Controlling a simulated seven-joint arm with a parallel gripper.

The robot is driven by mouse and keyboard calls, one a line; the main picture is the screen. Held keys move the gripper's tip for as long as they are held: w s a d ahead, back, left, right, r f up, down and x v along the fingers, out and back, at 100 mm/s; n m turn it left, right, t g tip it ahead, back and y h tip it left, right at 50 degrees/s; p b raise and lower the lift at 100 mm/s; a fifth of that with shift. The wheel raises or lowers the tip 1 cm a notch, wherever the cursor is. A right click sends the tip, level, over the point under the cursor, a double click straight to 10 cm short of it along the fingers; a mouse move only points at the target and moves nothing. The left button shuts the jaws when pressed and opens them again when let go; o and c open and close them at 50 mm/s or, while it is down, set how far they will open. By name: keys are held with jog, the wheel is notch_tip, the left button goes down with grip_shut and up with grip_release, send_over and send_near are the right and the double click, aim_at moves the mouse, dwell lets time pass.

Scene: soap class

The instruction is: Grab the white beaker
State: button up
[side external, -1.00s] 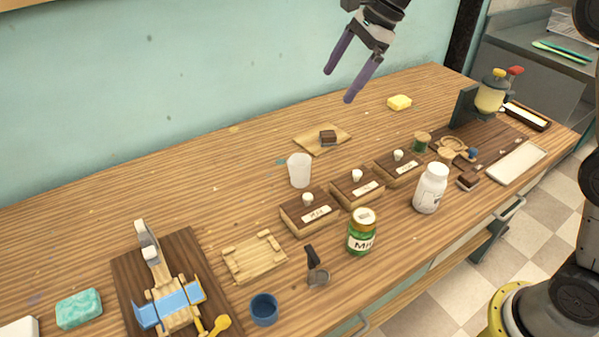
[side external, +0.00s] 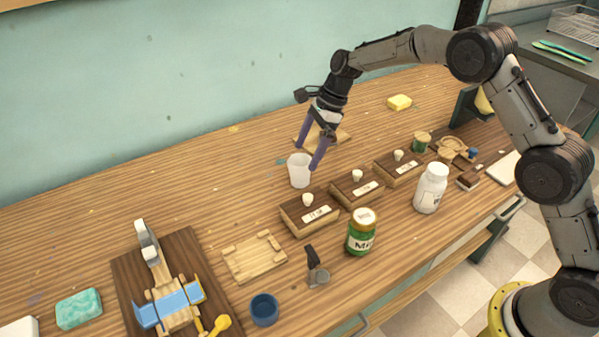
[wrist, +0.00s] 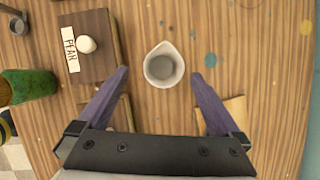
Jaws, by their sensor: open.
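The white beaker (side external: 299,172) stands upright on the wooden table, left of the row of wooden boxes in the side view. In the wrist view the beaker (wrist: 164,66) is seen from above, ahead of and between the fingertips, and looks empty. My gripper (side external: 309,156) is open, with its purple fingers pointing down close behind and beside the beaker. In the wrist view my gripper (wrist: 160,78) has its fingers spread wider than the beaker. Nothing is held, and I cannot tell whether a finger touches the beaker.
A wooden box (side external: 309,214) with a white knob stands just in front of the beaker; it also shows in the wrist view (wrist: 95,55). A green jar (side external: 362,235) and white bottle (side external: 430,190) stand nearer the front edge. The table left of the beaker is clear.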

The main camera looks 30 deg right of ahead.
aim_at(292, 181)
jog(key=shift+w+x, duration=0.2)
jog(key=shift+x, duration=2.65)
jog(key=c, duration=1.4)
jog(key=shift+r, duration=0.15)
